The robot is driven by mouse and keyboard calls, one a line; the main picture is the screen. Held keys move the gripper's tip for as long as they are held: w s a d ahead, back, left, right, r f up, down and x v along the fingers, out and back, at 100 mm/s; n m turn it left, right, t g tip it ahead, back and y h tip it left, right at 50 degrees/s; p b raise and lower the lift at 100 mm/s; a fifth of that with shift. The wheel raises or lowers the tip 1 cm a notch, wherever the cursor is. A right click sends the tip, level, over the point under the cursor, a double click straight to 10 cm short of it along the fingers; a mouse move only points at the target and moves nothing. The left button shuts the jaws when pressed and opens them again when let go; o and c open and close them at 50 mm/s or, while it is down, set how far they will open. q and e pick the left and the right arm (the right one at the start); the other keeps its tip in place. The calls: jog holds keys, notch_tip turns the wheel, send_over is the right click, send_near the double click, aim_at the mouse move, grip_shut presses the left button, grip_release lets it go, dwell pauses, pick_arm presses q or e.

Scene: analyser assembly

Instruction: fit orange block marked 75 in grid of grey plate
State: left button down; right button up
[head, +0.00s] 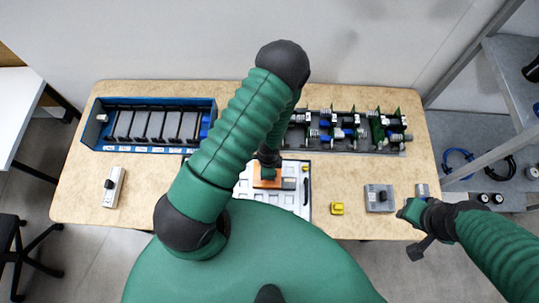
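The orange block (261,183) is at the grey plate (296,207) in the middle of the table. I cannot read its mark or tell whether it is seated in the grid. My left gripper (275,180) reaches down from above right at the block. Its fingers are too small and too covered to show whether they grip it. My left arm hides the plate's left part. My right gripper (408,213) is at the table's right front edge, away from the plate; its finger opening is unclear.
A blue rack (150,150) with several grey modules stands at back left, and a tray of circuit boards (350,150) at back right. A white device (114,187) lies at left. A yellow piece (337,208) and a grey box (379,198) lie right of the plate.

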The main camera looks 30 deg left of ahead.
pick_arm(q)
jog(key=shift+a, duration=0.1)
jog(key=shift+f, duration=0.15)
dwell(0.5)
jog(key=c, duration=1.3)
grip_release()
jog(key=c, duration=0.3)
jog(key=shift+c, duration=0.2)
jog(key=shift+r+p, duration=1.65)
jog(key=shift+r, duration=0.4)
